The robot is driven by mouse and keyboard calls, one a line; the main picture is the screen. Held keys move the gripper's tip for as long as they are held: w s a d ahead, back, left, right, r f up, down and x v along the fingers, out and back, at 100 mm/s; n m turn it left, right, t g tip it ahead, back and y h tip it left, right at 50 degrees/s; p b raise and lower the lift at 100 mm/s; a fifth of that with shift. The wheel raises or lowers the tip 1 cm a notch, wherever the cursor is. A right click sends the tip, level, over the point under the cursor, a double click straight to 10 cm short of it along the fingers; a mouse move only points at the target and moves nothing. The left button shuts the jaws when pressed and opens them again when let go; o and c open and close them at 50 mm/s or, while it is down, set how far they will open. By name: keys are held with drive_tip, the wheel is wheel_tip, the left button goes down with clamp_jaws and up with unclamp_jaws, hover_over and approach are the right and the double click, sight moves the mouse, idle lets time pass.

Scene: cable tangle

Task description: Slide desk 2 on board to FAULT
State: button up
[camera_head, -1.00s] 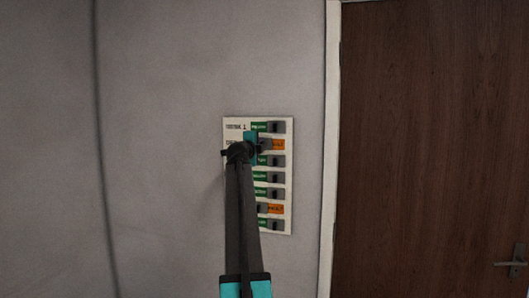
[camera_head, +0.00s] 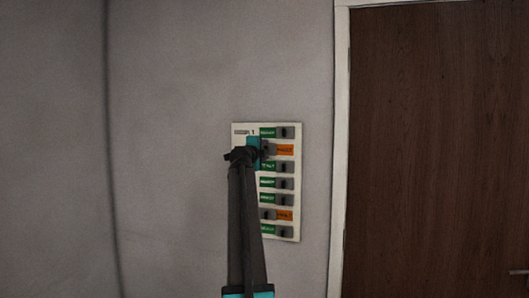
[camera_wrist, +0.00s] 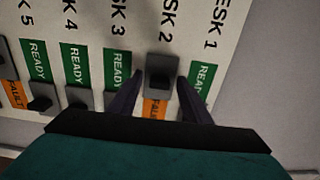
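The board (camera_head: 296,185) hangs on the wall, with several rows of sliders and green READY or orange FAULT labels. In the wrist view it appears turned, and the desk 2 slider (camera_wrist: 160,72) is at the end of its slot next to the "DESK 2" lettering. The orange FAULT label of desk 2 (camera_wrist: 154,108) is uncovered; it also shows in the head view (camera_head: 285,150). My gripper (camera_wrist: 161,80) has one finger on each side of this slider, seemingly with slight gaps; contact is unclear. My gripper in the head view (camera_head: 265,150) hides part of that row.
Desk 1 (camera_wrist: 201,78), desk 3 (camera_wrist: 117,68) and desk 4 (camera_wrist: 75,66) show READY. Another slider farther along shows FAULT (camera_wrist: 12,94). A brown door (camera_head: 440,150) with a white frame stands right of the board.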

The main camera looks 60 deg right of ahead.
drive_tip(key=b+v, duration=0.3)
drive_tip(key=v, duration=1)
drive_tip(key=shift+s+a, duration=0.2)
drive_tip(key=shift+a, duration=0.15)
drive_tip(key=shift+w, duration=0.1)
idle(0.3)
